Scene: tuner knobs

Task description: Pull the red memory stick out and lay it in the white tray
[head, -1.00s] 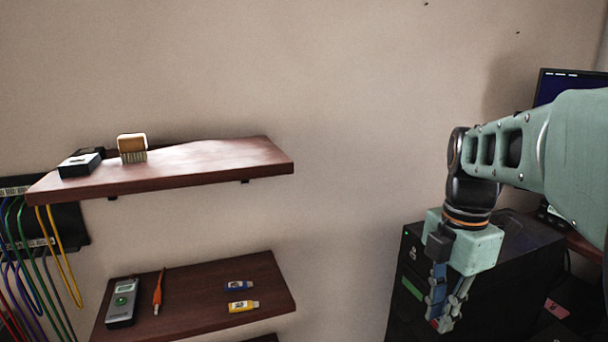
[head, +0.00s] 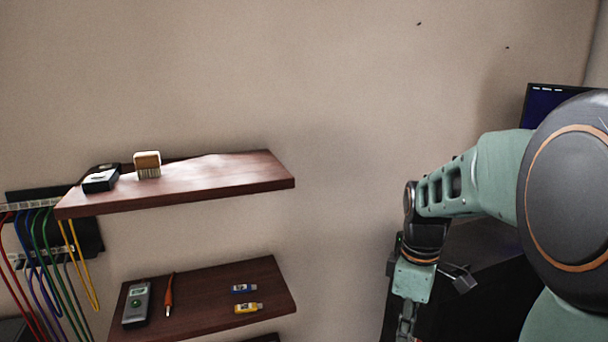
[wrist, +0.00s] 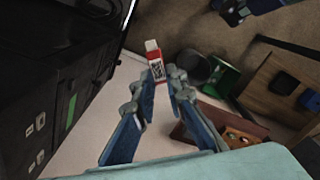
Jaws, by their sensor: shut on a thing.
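The red memory stick (wrist: 155,66) is between my gripper's fingertips in the wrist view, with its pale plug end pointing away from the hand and a patterned label on its body. My gripper (wrist: 159,80) is shut on it. The stick is clear of the black computer tower (wrist: 40,95), which stands to the left. In the head view my gripper (head: 405,326) hangs low at the right, in front of the tower (head: 470,290); the stick cannot be made out there. I cannot make out the white tray in either view.
The upper shelf (head: 225,178) holds a brush. Below my gripper are a green box (wrist: 222,80) and brown wooden pieces (wrist: 220,120).

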